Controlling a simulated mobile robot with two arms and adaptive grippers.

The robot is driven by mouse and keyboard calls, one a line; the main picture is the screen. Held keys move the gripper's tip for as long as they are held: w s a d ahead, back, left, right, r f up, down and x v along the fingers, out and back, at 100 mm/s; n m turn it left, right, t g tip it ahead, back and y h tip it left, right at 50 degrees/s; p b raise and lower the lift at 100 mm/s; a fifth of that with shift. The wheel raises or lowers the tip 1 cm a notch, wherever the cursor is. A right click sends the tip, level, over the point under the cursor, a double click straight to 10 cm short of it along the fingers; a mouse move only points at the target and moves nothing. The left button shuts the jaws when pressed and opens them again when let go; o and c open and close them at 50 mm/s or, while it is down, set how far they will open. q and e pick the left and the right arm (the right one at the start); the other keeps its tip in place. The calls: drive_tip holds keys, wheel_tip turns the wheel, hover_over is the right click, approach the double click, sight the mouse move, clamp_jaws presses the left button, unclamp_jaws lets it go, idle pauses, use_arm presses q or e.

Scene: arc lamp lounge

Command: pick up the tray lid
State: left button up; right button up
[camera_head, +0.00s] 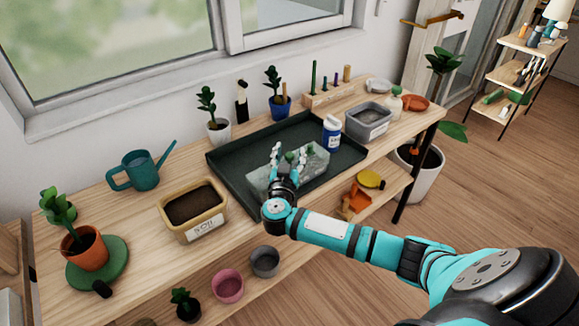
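The tray lid looks like the clear, see-through box-like cover (312,164) lying on the dark green tray (232,173) on the wooden bench. Something green shows through or at it. My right gripper (287,152) reaches in from the right and is over the cover's left part, with its two pale fingers spread apart. I cannot tell whether the fingers touch the cover. The gripper and wrist hide part of the cover's near side. My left gripper is not in view.
A blue and white bottle (331,134) stands at the tray's right end, close to the cover. A grey bin (369,121) is right of it. A soil box (193,211) and a teal watering can (140,170) stand left. Potted plants line the back.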

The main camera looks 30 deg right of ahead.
clamp_jaws()
